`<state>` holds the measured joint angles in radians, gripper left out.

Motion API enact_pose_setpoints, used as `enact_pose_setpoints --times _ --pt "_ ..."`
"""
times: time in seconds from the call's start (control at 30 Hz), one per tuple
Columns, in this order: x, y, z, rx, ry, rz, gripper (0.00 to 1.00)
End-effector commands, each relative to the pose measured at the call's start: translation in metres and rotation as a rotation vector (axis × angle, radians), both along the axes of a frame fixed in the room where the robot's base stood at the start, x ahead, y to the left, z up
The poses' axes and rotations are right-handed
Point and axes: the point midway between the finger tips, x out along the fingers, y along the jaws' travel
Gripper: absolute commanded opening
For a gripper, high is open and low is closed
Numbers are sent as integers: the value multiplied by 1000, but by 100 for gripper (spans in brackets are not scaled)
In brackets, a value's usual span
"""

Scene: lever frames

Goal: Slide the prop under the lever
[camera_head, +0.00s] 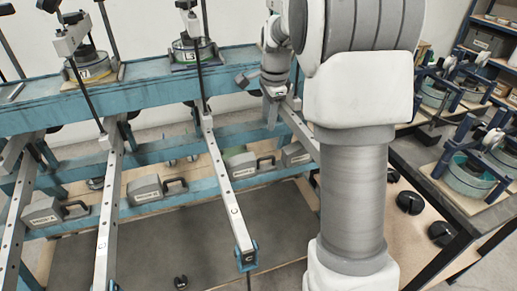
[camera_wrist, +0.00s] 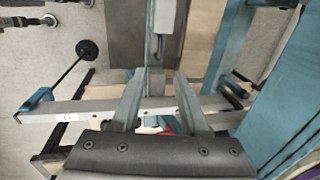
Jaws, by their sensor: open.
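Several long grey perforated levers slope down toward me in the head view; one lever (camera_head: 222,180) near the middle ends in a blue fork. My gripper (camera_head: 275,92) is at the blue frame beside my arm's large links, small and partly hidden in the head view. In the wrist view my gripper (camera_wrist: 160,78) is open, with its two fingers apart. A grey lever (camera_wrist: 75,116) runs crosswise behind the fingers and has a blue end at the left. Nothing shows clearly held between the fingers. I cannot tell which thing is the prop.
The blue frame (camera_head: 145,92) carries round weights on top. Grey cases (camera_head: 150,188) stand on the lower rail. A dark mat (camera_head: 150,250) in front is mostly clear. A black disc on a rod (camera_wrist: 87,49) shows in the wrist view.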

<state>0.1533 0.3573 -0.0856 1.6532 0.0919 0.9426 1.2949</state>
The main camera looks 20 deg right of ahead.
Motion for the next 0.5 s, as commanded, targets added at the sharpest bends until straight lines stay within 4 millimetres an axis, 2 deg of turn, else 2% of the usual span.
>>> enact_pose_setpoints --times 0.5 --pt "19 1 -106 1 4 3 45"
